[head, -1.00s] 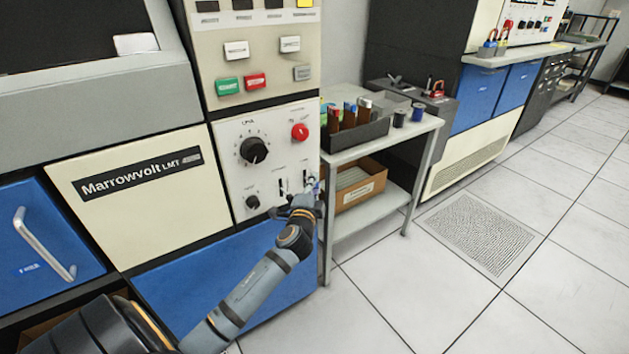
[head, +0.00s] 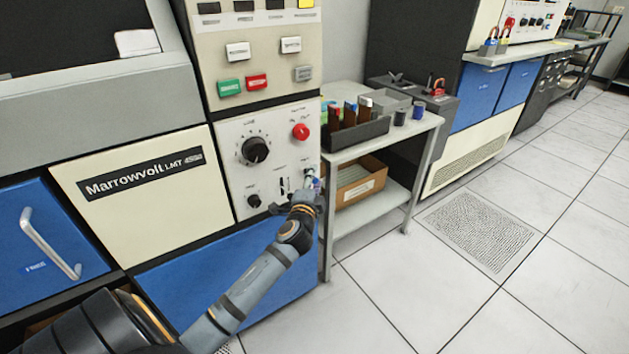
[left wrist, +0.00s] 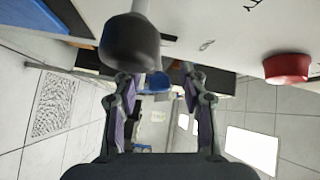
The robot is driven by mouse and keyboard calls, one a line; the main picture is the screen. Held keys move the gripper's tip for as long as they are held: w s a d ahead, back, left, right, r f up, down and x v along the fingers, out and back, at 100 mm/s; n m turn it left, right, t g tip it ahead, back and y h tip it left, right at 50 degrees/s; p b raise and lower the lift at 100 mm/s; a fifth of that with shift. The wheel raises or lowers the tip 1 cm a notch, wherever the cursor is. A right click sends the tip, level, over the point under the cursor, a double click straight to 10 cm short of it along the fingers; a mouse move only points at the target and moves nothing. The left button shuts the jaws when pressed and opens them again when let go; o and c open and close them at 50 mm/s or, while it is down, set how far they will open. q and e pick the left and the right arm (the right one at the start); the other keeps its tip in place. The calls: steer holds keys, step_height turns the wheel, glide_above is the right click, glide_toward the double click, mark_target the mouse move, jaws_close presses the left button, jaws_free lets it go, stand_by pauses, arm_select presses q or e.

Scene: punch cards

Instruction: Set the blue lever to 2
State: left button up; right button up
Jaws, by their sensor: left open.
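My left gripper (head: 308,190) is at the lower right of the machine's white control panel (head: 225,150), in front of its lever slots. In the left wrist view its two fingers (left wrist: 160,88) are apart, with no grip on anything. A small blue piece (left wrist: 157,82) shows between the fingertips and looks like the blue lever's handle; whether the fingers touch it I cannot tell. A black rounded knob on a grey stem (left wrist: 130,42) stands close to the camera, beside the fingers. In the head view the gripper hides most of the blue lever and its marks. My right gripper is not in view.
A black dial (head: 255,150), a small black knob (head: 254,201) and a red knob (head: 300,131) are on the panel. The red knob also shows in the left wrist view (left wrist: 288,68). A grey side table (head: 390,205) with trays stands close on the right. The floor in front is clear.

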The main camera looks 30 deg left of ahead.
arm_select(q)
steer(key=shift+s, duration=0.1)
steer(key=v, duration=1.2)
